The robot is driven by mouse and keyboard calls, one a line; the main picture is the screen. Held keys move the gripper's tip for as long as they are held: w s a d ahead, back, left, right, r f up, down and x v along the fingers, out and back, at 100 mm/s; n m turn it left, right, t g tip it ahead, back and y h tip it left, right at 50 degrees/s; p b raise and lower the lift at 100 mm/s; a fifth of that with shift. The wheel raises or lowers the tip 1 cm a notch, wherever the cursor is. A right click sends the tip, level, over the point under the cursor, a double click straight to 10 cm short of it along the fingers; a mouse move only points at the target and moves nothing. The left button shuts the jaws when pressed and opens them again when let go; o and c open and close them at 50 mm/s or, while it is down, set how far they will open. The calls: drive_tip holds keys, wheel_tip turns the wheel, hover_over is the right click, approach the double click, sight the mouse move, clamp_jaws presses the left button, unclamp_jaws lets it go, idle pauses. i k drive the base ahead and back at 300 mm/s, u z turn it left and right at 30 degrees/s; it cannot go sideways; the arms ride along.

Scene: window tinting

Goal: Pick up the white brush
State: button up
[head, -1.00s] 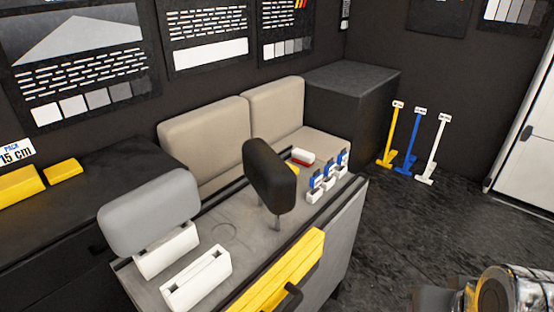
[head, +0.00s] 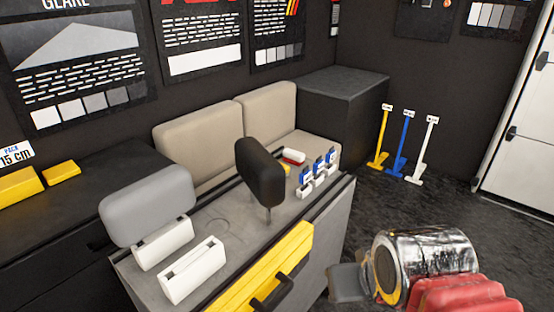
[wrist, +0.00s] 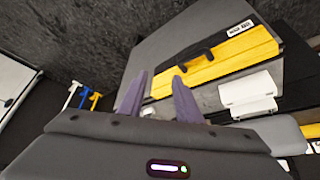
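The white brush (head: 421,150) looks like the long-handled white tool leaning upright at the back wall. It is the rightmost of three, beside a blue one (head: 403,145) and a yellow one (head: 380,137), all standing on the floor. In the wrist view the white one (wrist: 72,96) shows small at the far left. My gripper (wrist: 159,76) has two purple-grey fingers, spread apart with nothing between them. It is well away from the three tools. The fingers are not clearly seen in the head view, where my arm is at the lower right.
A counter (head: 218,222) holds a grey headrest (head: 148,207), a black headrest (head: 260,172), white holders and small blue-white items. A yellow piece (head: 262,270) with a black handle runs along its front. Dark open floor (head: 378,215) lies between the counter and the tools. A white door (head: 520,150) is at right.

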sight(291, 156)
drive_tip(key=z, duration=1.05)
drive_tip(key=i, duration=2.9)
